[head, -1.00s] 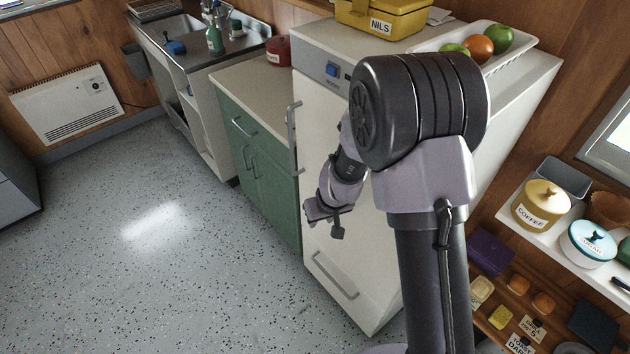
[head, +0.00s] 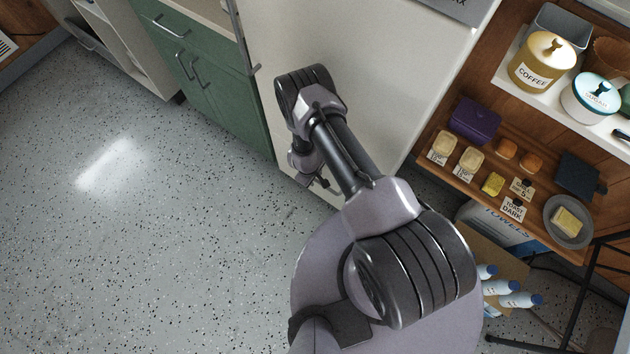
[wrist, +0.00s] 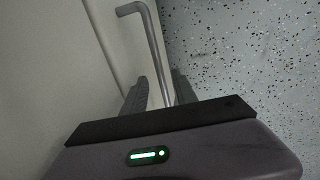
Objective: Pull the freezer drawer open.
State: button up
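The freezer drawer is the low front of the white fridge-freezer (head: 345,60); in the head view my arm mostly hides it. In the wrist view the pale drawer front (wrist: 116,55) is on the left, seen at a steep angle. Its grey bar handle (wrist: 150,42) stands out from it and runs down between my two dark fingers. My gripper (head: 318,184) is low at the fridge's front. In the wrist view my gripper (wrist: 160,84) has one finger on each side of the bar, with what look like narrow gaps. The drawer appears closed, though its edges are largely hidden.
Green cabinets (head: 205,75) stand left of the fridge. The speckled floor (head: 130,250) is clear in front. On the right are a wooden shelf (head: 470,185) with food and tins, and bottles (head: 510,292) low down.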

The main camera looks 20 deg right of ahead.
aim_at(316, 180)
jog(key=shift+w+d+f+b, duration=0.15)
jog(key=shift+f+b, duration=0.15)
jog(key=shift+f, duration=0.5)
jog(key=shift+w+d+f+b, duration=0.1)
jog(key=shift+f+b, duration=0.15)
jog(key=shift+f, duration=0.5)
grip_shut()
